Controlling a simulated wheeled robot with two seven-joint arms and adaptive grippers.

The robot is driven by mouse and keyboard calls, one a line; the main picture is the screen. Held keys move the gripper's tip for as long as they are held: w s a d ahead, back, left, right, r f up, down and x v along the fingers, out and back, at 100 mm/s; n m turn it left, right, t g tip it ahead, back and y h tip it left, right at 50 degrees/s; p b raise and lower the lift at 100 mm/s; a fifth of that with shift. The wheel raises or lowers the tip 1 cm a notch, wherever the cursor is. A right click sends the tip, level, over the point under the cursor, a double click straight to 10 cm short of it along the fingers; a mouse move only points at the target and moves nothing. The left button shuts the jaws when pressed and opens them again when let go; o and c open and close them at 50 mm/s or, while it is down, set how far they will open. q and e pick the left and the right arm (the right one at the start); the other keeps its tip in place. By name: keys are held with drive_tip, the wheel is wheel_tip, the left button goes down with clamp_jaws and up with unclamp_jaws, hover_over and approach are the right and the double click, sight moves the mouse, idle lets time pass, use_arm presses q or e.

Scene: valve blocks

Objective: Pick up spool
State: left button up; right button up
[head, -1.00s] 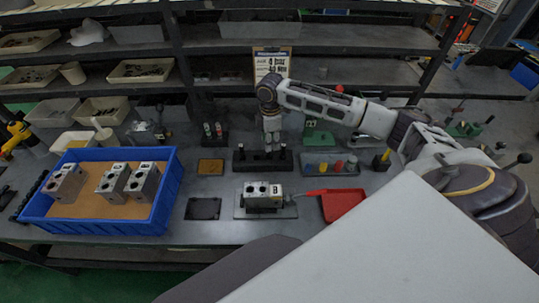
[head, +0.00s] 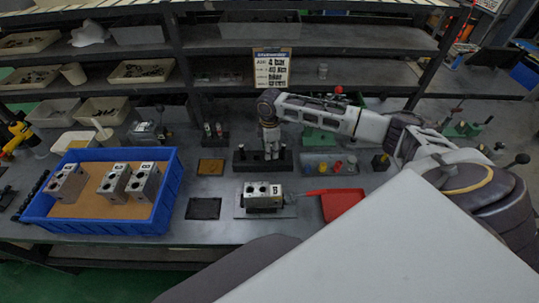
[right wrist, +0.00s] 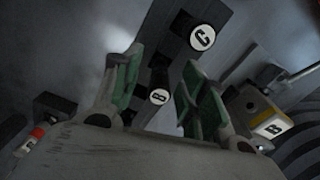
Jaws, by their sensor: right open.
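A black rack (head: 243,167) stands in the middle of the bench with dark upright spools in it. My right gripper (head: 271,153) points down over the rack's middle and hides part of it. In the right wrist view my right gripper's green-padded fingers (right wrist: 152,95) are apart. A spool with a "C" top (right wrist: 202,37) stands beyond. I cannot tell whether the fingers touch the "B" spool. My left gripper is out of view.
A blue crate (head: 98,228) with several blocks is at the left. Small coloured parts (head: 337,166) stand right of the rack. A labelled sign (head: 272,68) stands behind.

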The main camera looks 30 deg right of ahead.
idle(0.3)
clamp_jaws()
idle(0.3)
drive_tip(key=shift+r+b, duration=0.35)
drive_tip(key=shift+r, duration=4.7)
